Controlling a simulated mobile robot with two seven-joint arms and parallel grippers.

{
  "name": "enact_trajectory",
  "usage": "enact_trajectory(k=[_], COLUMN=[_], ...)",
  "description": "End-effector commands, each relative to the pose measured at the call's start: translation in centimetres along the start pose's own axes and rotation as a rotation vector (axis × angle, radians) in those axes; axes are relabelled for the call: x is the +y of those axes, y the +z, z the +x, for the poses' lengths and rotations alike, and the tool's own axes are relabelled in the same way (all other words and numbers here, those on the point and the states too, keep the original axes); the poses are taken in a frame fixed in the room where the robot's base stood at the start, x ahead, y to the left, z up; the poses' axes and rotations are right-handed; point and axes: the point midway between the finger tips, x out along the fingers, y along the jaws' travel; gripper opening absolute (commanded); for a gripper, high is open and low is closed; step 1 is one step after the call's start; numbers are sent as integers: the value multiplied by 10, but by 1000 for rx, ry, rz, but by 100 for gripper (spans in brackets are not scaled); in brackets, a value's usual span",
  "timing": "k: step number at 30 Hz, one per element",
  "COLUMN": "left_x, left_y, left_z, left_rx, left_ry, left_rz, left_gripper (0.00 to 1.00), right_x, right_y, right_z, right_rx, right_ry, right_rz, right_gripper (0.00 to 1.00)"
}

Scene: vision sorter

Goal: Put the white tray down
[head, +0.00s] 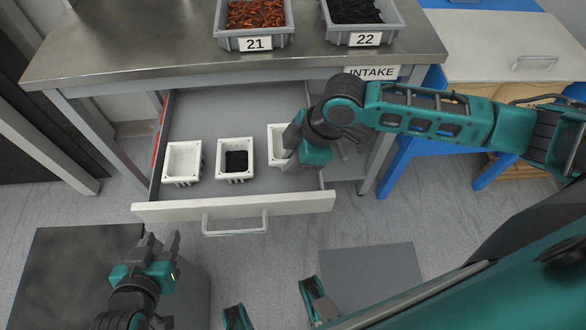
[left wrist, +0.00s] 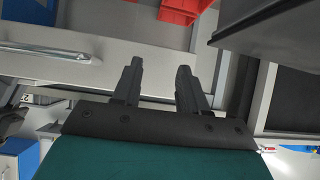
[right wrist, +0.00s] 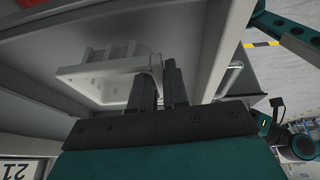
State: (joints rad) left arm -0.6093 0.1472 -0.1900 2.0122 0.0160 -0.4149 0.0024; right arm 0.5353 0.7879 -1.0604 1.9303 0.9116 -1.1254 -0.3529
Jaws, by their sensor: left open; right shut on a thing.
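Three white trays are at the open drawer (head: 230,207). The left tray (head: 182,162) looks empty, and the middle tray (head: 235,171) holds black material. The right white tray (head: 276,146) is partly hidden behind my right gripper (head: 293,143). That gripper is shut on this tray's wall; the right wrist view shows the tray (right wrist: 95,78) at the fingers (right wrist: 158,88). I cannot tell whether the tray touches the drawer floor. My left gripper (head: 160,250) is open and empty, in front of the drawer, and its parted fingers show in the left wrist view (left wrist: 157,85).
A steel table (head: 140,40) above the drawer carries bin 21 (head: 255,43) with orange-brown pieces and bin 22 (head: 365,38) with black pieces. An INTAKE label (head: 372,72) is on its front edge. A blue-framed bench (head: 500,50) stands right. The drawer's front floor is bare.

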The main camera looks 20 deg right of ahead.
Motion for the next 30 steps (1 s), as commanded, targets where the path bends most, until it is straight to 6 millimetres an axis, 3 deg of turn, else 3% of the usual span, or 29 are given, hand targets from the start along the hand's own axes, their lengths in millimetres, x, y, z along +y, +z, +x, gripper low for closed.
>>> enact_trajectory(k=[7, 18, 19, 21, 26, 30], left_x=[4, 6, 6, 6, 4, 3], left_y=[6, -2, -2, -2, 0, 1], left_z=[6, 4, 4, 4, 5, 5], left_rx=[-2, 9, 9, 9, 8, 4], left_ry=[10, 15, 15, 15, 12, 9], left_rz=[-2, -1, -1, -1, 0, 0], left_gripper=[43, 43, 43, 43, 43, 43], right_x=[-3, -3, -3, -3, -3, -3], right_y=[14, 16, 15, 15, 15, 15], right_z=[34, 37, 37, 37, 36, 36], right_rx=[-1, 0, 0, 0, -1, -1], right_ry=[-3, -1, -1, -1, -1, -1], right_rz=[2, 1, 1, 1, 1, 1], right_gripper=[0, 0, 16, 23, 38, 40])
